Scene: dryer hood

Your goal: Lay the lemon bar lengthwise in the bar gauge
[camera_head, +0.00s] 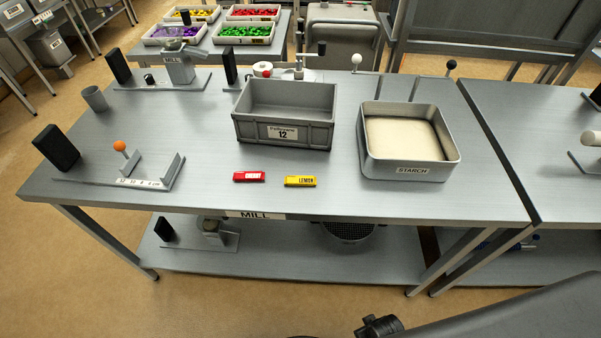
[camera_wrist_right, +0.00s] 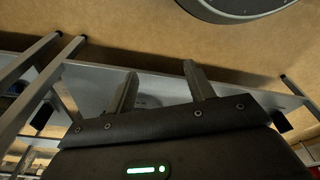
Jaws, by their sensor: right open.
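The yellow lemon bar (camera_head: 300,181) lies flat on the table near its front edge, its long side running left to right. The bar gauge (camera_head: 112,182) stands at the left end of the table, with a scale strip, an orange-knobbed lever and an upright end bracket. It is empty. My right gripper (camera_wrist_right: 160,88) shows in the right wrist view, its two fingers spread apart with nothing between them. It is away from the bar, off the table's front. My left gripper is not in view.
A red bar (camera_head: 249,176) lies just left of the lemon bar. Behind them stand a grey crate (camera_head: 283,134) marked 12 and a starch tray (camera_head: 410,170). A small grey cup (camera_head: 95,98) stands at the left edge. The tabletop between gauge and red bar is clear.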

